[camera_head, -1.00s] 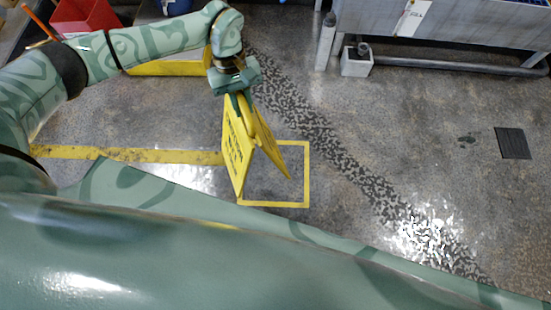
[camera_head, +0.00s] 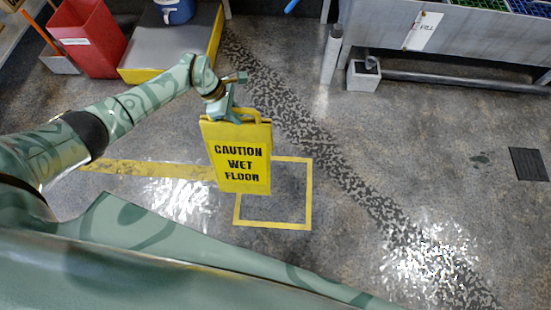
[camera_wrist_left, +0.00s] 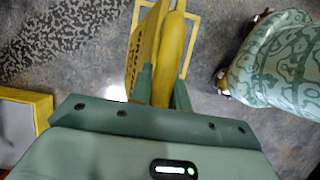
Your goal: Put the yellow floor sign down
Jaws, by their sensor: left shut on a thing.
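The yellow floor sign (camera_head: 240,160), lettered "CAUTION WET FLOOR", hangs upright from my left gripper (camera_head: 236,114) in the head view. My left gripper is shut on the sign's top handle. In the left wrist view, the sign (camera_wrist_left: 150,45) extends away from between the fingers (camera_wrist_left: 160,88) of the gripper. The sign overlaps the left part of a yellow square outline (camera_head: 310,195) on the floor. I cannot tell how far its lower edge is above the floor. My right gripper is not in view.
A low yellow-edged platform (camera_head: 170,45) with a blue container (camera_head: 175,10) stands at the upper left, beside a red bin (camera_head: 90,40). A grey metal bench (camera_head: 450,35) with a low pipe is at the upper right. Floor to the right is mostly clear.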

